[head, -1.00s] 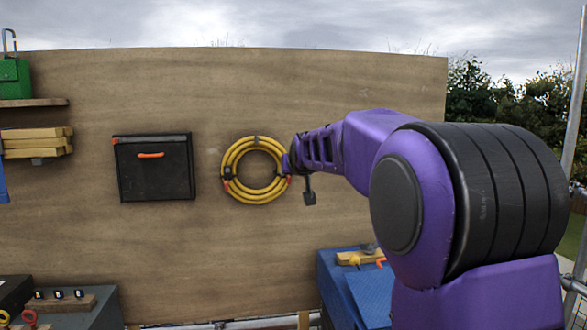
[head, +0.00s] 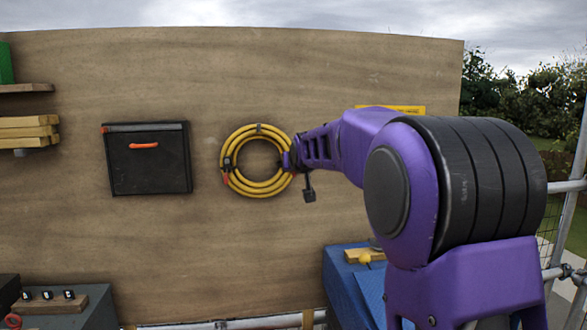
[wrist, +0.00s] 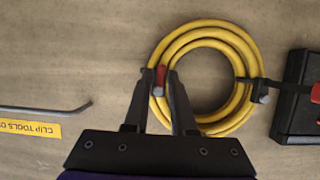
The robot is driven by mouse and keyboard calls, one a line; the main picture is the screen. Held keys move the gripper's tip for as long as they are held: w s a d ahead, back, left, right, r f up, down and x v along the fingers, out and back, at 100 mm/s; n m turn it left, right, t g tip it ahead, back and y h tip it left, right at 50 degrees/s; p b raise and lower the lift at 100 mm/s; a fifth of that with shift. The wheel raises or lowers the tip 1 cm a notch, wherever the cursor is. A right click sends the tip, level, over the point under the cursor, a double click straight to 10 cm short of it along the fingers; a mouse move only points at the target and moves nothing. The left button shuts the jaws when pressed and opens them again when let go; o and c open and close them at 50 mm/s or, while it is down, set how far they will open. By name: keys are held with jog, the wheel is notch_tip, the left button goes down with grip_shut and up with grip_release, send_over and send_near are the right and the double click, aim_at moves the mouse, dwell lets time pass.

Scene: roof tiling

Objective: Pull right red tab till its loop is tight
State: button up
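A yellow coiled hose (head: 233,141) hangs on the plywood wall, held by black straps. It also shows in the wrist view (wrist: 205,127). The right red tab (wrist: 160,77) is at the coil's edge in the wrist view, between my fingertips; in the head view my arm hides it. My gripper (wrist: 160,88) is open, one finger on each side of the tab, with gaps showing beside it. How tight its loop is cannot be seen. The left red tab (head: 226,179) hangs at the coil's left strap (head: 227,165).
A black box (head: 118,172) with an orange handle (head: 144,145) is on the wall left of the coil. A yellow sign (wrist: 28,129) and a grey rod (wrist: 45,110) are on the coil's other side. A blue bench (head: 345,285) stands below right. Bare wall surrounds the coil.

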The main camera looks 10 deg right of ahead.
grip_shut()
jog(key=shift+s, duration=0.1)
jog(key=shift+s+b, duration=1)
jog(key=shift+s, duration=0.65)
jog(key=o, duration=0.9)
grip_release()
jog(key=shift+o, duration=0.2)
jog(key=shift+s, duration=3)
